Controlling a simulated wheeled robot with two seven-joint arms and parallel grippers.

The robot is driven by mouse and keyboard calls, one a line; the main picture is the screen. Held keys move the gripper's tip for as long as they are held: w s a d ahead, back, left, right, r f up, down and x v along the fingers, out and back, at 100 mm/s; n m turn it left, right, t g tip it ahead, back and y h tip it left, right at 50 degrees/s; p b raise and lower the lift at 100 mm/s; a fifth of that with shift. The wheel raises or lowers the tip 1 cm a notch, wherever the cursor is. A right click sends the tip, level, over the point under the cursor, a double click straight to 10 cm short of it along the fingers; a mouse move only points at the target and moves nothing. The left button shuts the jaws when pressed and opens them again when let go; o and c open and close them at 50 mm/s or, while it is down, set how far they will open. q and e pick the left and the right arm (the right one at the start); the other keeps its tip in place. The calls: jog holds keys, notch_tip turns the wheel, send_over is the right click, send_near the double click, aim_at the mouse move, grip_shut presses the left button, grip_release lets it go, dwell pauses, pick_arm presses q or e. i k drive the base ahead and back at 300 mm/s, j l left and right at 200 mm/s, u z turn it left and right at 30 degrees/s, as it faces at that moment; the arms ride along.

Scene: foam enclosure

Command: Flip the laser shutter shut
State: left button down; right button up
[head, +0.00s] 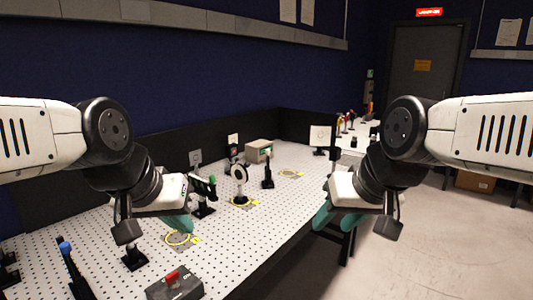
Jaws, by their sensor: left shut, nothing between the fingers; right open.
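A dark box with a red lever or switch (174,283) sits at the near edge of the perforated white table (225,262); it may be the laser shutter, but I cannot tell for sure, nor which way the lever stands. My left gripper (186,224) has teal fingers, is shut and empty, and hangs above the table, beyond the box in the picture. My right gripper (320,221) has teal fingers, is open and empty, and is at the table's right edge, well away from the box.
A blue-topped post (66,249) is at the near left. Yellow rings (290,173) mark the table. Open floor (430,235) lies right.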

aim_at(65, 248)
jog(key=l+u, duration=0.2)
jog(key=l, duration=0.6)
jog(key=l+u, duration=0.25)
jog(key=l, duration=0.6)
jog(key=l+u, duration=0.2)
jog(key=l, duration=0.6)
jog(key=u, duration=1.8)
jog(key=i+j+u, duration=0.2)
jog(key=u, duration=0.25)
jog(key=i+j+u, duration=0.25)
jog(key=u, duration=0.15)
